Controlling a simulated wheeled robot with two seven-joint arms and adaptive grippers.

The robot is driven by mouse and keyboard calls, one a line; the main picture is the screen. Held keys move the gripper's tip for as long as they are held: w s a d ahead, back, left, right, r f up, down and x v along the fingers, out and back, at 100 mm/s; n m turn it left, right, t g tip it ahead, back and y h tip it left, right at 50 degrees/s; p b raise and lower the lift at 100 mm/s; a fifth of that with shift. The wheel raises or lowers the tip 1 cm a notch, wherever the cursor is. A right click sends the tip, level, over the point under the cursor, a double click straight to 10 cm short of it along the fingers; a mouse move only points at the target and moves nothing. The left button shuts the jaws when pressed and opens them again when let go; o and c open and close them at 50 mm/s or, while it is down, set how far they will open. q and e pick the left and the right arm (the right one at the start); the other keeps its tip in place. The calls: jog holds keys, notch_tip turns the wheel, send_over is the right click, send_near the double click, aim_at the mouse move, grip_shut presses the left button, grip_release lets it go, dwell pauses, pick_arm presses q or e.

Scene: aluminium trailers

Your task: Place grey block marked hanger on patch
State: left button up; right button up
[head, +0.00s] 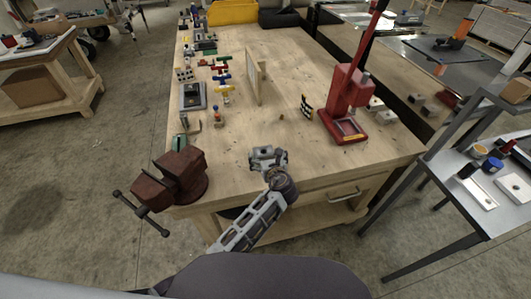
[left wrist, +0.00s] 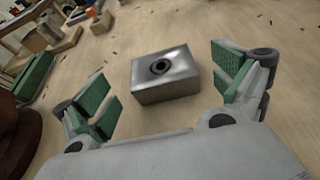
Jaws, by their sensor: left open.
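A grey metal block (left wrist: 165,76) with a dark round hole in its top lies on the wooden workbench. In the head view the block (head: 263,151) is near the bench's front edge, just beyond my left gripper (head: 269,161). My left gripper is open. In the left wrist view its green-padded fingers stand apart on either side of the block, and neither visibly touches it. A hanger marking on the block cannot be made out. I cannot tell which area is the patch. My right gripper is not in view.
A rusty vise (head: 178,178) sits at the bench's front left corner. A red press (head: 345,105) stands to the right, near a small checkered piece (head: 306,105). Bench surface around the block is clear.

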pick_arm(q)
jog(key=shift+p+v, duration=1.6)
jog(key=shift+v, duration=0.4)
jog(key=v, duration=0.4)
jog(key=shift+s+r, duration=0.1)
jog(key=shift+s, duration=0.15)
jog(key=shift+s+d+r, duration=0.2)
jog(key=shift+s, duration=0.3)
